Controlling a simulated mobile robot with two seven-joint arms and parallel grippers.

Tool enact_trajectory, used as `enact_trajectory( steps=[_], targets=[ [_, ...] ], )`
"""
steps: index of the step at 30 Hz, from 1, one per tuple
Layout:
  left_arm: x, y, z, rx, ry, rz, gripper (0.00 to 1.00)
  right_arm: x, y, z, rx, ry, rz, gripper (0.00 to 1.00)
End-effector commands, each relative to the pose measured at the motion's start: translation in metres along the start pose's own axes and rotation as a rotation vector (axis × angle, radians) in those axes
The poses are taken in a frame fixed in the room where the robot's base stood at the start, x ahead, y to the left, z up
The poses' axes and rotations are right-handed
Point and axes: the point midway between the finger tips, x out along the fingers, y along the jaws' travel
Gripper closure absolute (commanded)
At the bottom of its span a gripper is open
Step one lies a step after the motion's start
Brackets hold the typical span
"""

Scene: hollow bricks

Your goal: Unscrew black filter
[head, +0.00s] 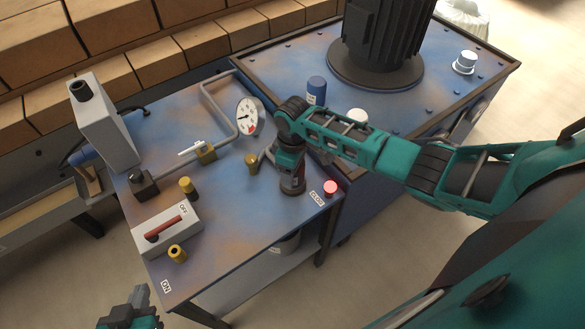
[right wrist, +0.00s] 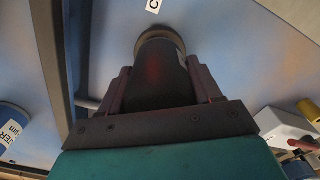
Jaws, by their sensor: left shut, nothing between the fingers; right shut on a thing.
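The black filter (right wrist: 160,70) is a dark cylinder between my right fingers in the right wrist view, with a brass-coloured ring at its far end. My right gripper (right wrist: 163,85) is shut on it, one finger on each side. In the head view my right gripper (head: 291,165) points down around the filter (head: 292,187), near the right edge of the blue table; mostly the filter's lower end shows. I cannot tell whether it still touches its seat. My left gripper (head: 130,312) is shut and empty at the bottom left, in front of the table.
A blue filter (head: 316,90) stands on the adjoining blue cabinet with a black motor (head: 385,40). A switch box (head: 165,228) is at left.

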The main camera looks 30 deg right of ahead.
Motion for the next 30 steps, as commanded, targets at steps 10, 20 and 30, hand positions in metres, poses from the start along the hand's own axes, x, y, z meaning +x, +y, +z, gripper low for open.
enact_trajectory(
  steps=[10, 20, 30],
  targets=[
    [-0.0001, -0.0001, -0.0001, 0.0, 0.0, 0.0, 1.0, -0.0009, 0.0005, -0.0006, -0.04, 0.001, 0.001, 0.73],
    [-0.0001, -0.0002, 0.0, 0.0, 0.0, 0.0, 1.0, -0.0012, 0.0005, -0.0009, -0.278, 0.002, 0.002, 0.73],
    [-0.0002, -0.0002, 0.0001, -0.001, 0.0, -0.001, 1.0, -0.0015, 0.001, -0.0008, -0.353, 0.002, 0.003, 0.73]
  ],
)
